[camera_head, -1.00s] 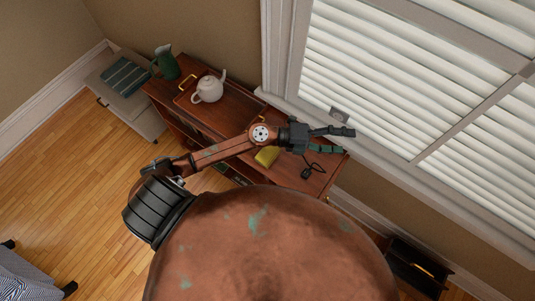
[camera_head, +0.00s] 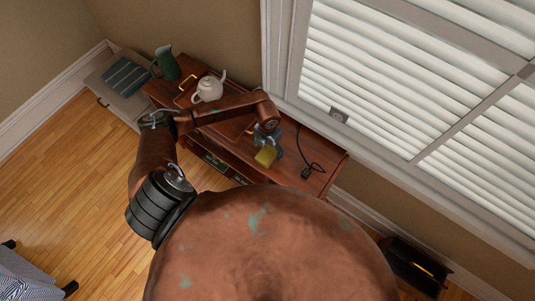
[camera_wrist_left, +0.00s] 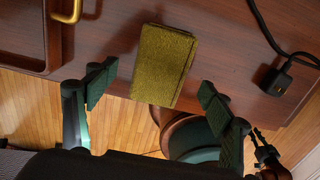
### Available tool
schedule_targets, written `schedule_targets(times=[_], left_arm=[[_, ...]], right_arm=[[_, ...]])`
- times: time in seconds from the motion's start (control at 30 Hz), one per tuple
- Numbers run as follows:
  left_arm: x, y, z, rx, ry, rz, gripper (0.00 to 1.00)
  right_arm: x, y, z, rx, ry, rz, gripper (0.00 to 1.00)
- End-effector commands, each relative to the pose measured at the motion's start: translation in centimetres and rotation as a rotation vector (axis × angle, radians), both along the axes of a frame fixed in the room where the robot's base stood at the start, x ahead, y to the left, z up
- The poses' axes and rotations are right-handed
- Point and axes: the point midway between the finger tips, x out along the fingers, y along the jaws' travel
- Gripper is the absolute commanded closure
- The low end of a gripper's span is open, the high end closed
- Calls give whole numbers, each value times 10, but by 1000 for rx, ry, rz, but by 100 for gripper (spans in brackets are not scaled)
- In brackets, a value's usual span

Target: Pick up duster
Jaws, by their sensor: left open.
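The duster looks like a folded yellow cloth block (camera_head: 265,157) and lies at the near edge of the wooden cabinet top. In the left wrist view the duster (camera_wrist_left: 164,62) shows between my open fingers, its near end reaching past the cabinet edge. My left gripper (camera_head: 268,139) points down over the duster from above. In the left wrist view the left gripper (camera_wrist_left: 157,80) has its two fingers spread, one on each side of the duster, with gaps visible. It holds nothing.
A tray (camera_head: 186,97) with a white teapot (camera_head: 208,90) stands to the left on the cabinet (camera_head: 327,160). A black cable with a plug (camera_head: 306,172) lies to the right. A green jug (camera_head: 166,62) stands further left. The window is behind.

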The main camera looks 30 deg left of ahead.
Motion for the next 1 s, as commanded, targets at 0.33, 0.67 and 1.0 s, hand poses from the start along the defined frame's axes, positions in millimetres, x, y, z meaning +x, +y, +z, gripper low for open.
schedule_targets(times=[0.33, 0.67, 1.0], left_arm=[[1, -2, -39, -2, 2, 0, 25], [1, -2, -39, -3, 1, -1, 34], [2, -2, -39, -3, 1, -1, 58]], right_arm=[[0, 2, 3, 2, -1, -1, 81], [0, -1, 3, -1, 0, 0, 81], [-1, -5, 3, -5, 0, 2, 81]])
